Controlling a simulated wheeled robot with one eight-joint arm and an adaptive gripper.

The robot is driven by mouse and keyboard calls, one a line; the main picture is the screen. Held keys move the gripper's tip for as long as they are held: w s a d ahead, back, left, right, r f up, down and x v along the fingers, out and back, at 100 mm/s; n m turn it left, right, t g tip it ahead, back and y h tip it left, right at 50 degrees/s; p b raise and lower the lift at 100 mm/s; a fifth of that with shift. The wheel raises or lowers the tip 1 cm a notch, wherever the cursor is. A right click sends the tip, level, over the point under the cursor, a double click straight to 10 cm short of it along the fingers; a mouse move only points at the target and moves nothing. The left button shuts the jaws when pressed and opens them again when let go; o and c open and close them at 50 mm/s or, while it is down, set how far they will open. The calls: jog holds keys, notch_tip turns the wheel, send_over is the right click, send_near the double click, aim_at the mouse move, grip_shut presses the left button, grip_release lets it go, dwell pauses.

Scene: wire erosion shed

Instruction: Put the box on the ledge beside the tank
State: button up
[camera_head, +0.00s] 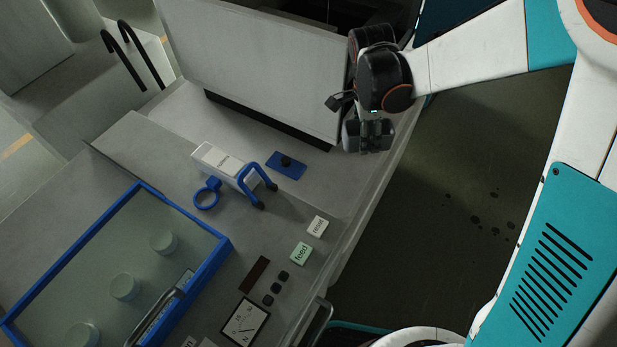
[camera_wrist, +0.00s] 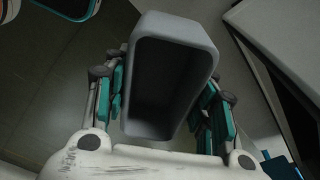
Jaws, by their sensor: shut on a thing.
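My gripper (camera_head: 369,138) is shut on a grey open-topped box, held in the air near the right edge of the machine's grey worktop. In the wrist view the box (camera_wrist: 165,131) sits between both fingers, its dark hollow facing the camera; it looks empty.
On the ledge are a white block with a blue handle (camera_head: 222,162), a blue ring (camera_head: 207,194) and a blue plate with a black knob (camera_head: 287,165). The large pale panel (camera_head: 255,65) stands behind. Reset (camera_head: 317,227) and feed (camera_head: 300,253) buttons sit near the front edge.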

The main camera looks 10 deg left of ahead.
aim_at(329, 188)
jog(key=s+a+f+m, duration=0.1)
jog(key=s+a+m, duration=0.1)
jog(key=a+m, duration=0.55)
jog(key=shift+n+g, duration=0.25)
jog(key=shift+g, duration=0.15)
jog(key=f+b, duration=0.2)
jog(key=f, duration=0.7)
jog(key=f+b, duration=0.3)
jog(key=f, duration=0.7)
jog(key=shift+s+a+f+b, duration=0.1)
jog(key=shift+a+f+b, duration=0.1)
jog(key=shift+f+b, duration=0.15)
jog(key=shift+f, duration=0.1)
jog(key=o, duration=1.2)
jog(key=r+p, duration=0.1)
jog(key=r, duration=0.3)
jog(key=a+r+p, duration=0.1)
jog(key=r, duration=0.3)
jog(key=r+p, duration=0.2)
jog(key=r, duration=0.2)
jog(key=shift+w+a+r, duration=0.15)
jog(key=shift+w+a, duration=0.05)
jog(key=shift+w, duration=0.05)
